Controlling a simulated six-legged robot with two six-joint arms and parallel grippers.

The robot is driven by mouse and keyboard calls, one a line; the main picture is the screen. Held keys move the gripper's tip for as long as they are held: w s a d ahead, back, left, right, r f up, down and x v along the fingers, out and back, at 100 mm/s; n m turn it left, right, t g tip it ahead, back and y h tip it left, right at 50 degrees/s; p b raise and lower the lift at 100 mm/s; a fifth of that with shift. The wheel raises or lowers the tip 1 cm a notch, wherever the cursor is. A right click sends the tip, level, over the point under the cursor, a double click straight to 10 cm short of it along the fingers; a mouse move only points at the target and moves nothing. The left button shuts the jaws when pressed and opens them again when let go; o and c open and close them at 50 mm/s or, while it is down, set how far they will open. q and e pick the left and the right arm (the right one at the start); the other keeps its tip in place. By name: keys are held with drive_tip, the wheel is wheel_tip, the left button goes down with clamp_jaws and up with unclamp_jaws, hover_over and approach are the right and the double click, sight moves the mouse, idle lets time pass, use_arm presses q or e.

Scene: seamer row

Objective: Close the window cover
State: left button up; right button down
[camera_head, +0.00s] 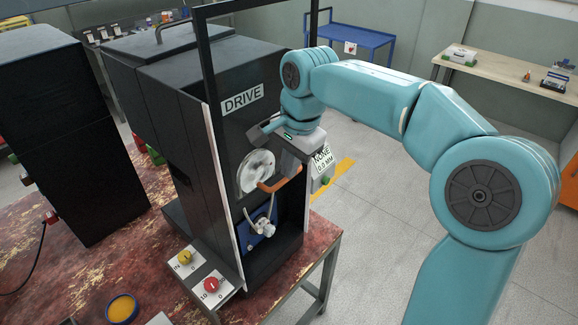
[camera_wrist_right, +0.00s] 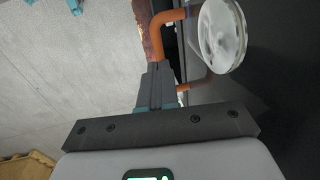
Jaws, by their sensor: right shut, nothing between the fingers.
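The black machine marked DRIVE (camera_head: 243,99) stands on the table with an opening low in its front. A tall black frame (camera_head: 205,62) rises along and above this front; I cannot tell for sure that it is the window cover. An orange handle (camera_head: 280,181) is beside a clear round disc (camera_head: 256,170). My right gripper (camera_wrist_right: 158,80) is shut and empty, its fingertips close to the orange handle (camera_wrist_right: 160,32) in the wrist view; I cannot tell if they touch. The disc (camera_wrist_right: 221,36) is to their right. My left gripper is out of view.
A yellow knob (camera_head: 185,257) and a red knob (camera_head: 211,284) sit at the machine's foot. A dark cabinet (camera_head: 70,140) stands left on the worn red table (camera_head: 110,265). A blue cart (camera_head: 350,36) and a wooden bench (camera_head: 500,70) are behind. Open floor lies between.

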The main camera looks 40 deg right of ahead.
drive_tip(key=shift+w+f, duration=0.25)
drive_tip(key=shift+f, duration=0.2)
drive_tip(key=shift+s, duration=0.15)
